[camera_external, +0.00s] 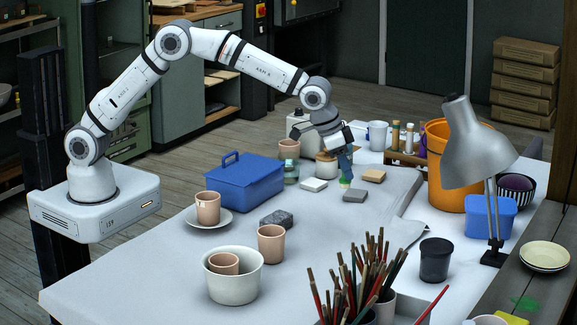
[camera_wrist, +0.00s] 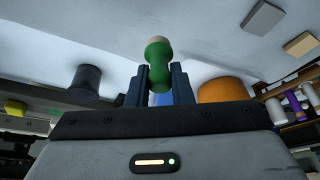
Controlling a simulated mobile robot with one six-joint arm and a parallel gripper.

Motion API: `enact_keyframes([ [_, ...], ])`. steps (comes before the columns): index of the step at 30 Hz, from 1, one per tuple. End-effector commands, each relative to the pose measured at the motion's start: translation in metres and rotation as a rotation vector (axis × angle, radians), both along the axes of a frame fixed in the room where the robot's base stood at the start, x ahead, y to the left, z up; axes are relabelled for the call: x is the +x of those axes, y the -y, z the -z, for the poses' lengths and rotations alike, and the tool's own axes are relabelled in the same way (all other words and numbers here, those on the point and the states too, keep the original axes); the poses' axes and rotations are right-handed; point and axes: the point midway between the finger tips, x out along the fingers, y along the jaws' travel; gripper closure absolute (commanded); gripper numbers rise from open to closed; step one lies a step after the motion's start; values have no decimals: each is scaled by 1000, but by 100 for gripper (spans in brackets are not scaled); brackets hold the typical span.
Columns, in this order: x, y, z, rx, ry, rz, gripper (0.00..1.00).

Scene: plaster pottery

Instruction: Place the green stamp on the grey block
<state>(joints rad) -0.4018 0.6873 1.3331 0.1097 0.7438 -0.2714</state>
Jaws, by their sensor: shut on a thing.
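The green stamp (camera_wrist: 157,62) stands between the two blue fingers of my gripper (camera_wrist: 158,85) in the wrist view, its pale end pointing away from the palm. In the external view my gripper (camera_external: 345,163) points down at the middle of the table, shut on the green stamp (camera_external: 345,182). A small grey block (camera_external: 357,196) lies just below and beside the stamp. I cannot tell whether stamp and block touch. A darker, speckled grey block (camera_external: 276,219) lies further left on the cloth.
A white block (camera_external: 313,185) and a tan block (camera_external: 373,176) lie near my gripper. A blue box (camera_external: 232,184) stands left, an orange bucket (camera_external: 447,190) and lamp (camera_external: 470,150) right. Cups and a brush pot stand in front. Cloth right of the speckled block is clear.

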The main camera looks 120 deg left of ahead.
Motion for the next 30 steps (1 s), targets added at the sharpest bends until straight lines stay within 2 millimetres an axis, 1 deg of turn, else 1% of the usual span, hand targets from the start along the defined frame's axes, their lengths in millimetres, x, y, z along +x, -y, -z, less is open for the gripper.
enact_keyframes([
  [1, -15, 9, -4, -1, 1, 21, 100],
  [5, -51, 31, -12, -1, 2, 81, 100],
  [6, -63, 38, -14, -1, 2, 97, 100],
  [9, -91, 54, -17, 1, 3, 138, 100],
  [12, -116, 67, -17, 2, 4, 170, 100],
  [15, -134, 77, -17, 4, 6, 193, 100],
  [18, -146, 83, -16, 4, 5, 207, 100],
  [20, -149, 85, -13, 4, 4, 212, 100],
  [23, -152, 87, 2, 3, 1, 216, 100],
  [27, -152, 87, 29, 3, 1, 215, 100],
  [30, -151, 87, 42, 4, 2, 215, 100],
])
